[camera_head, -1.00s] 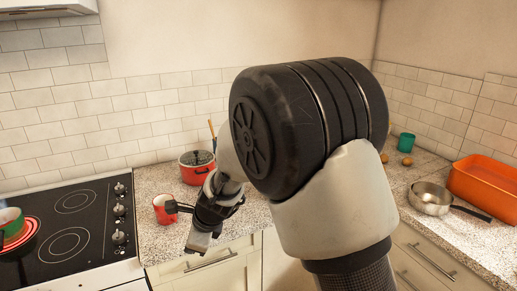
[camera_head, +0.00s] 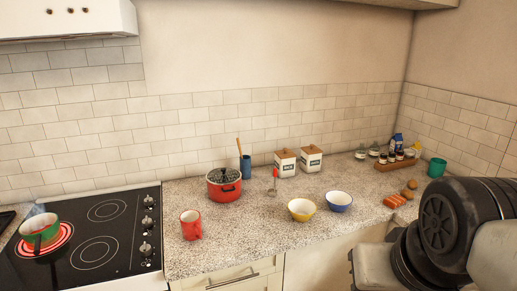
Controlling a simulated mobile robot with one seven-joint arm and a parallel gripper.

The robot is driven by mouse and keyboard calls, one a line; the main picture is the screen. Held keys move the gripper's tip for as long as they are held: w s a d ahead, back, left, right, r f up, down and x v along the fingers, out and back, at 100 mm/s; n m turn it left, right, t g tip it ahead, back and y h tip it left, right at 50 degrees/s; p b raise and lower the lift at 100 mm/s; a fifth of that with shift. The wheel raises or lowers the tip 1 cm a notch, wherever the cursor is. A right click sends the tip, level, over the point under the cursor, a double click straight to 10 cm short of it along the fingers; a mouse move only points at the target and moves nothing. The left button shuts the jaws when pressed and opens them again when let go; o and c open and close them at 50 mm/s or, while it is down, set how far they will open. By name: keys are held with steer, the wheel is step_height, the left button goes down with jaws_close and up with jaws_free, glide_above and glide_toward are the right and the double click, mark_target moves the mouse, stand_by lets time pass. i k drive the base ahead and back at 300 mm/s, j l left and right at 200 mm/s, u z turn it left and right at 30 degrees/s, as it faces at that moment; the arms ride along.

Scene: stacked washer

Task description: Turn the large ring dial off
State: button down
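The black cooktop (camera_head: 86,250) is at the left in the head view. Several silver dials stand in a column along its right side, with an upper one (camera_head: 147,201), a middle one (camera_head: 147,221) and a lower one (camera_head: 145,248). I cannot tell which is the large ring dial, and their markings are too small to read. One ring (camera_head: 68,233) glows red at the left, under a green and red pot (camera_head: 39,228). The other visible rings are dark. My arm fills the lower right corner, well away from the dials. My gripper's fingers do not show.
A red mug (camera_head: 191,225) stands on the counter just right of the cooktop. A red lidded pot (camera_head: 224,185), a yellow bowl (camera_head: 302,209) and a blue bowl (camera_head: 339,201) stand farther right. A range hood (camera_head: 66,19) hangs above. Space above the dials is clear.

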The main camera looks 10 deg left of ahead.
mark_target(147, 222)
steer(key=u, duration=2)
steer(key=z, duration=0.6)
steer(key=i+j+z, duration=0.15)
steer(key=i+j, duration=0.95)
steer(key=i, duration=0.1)
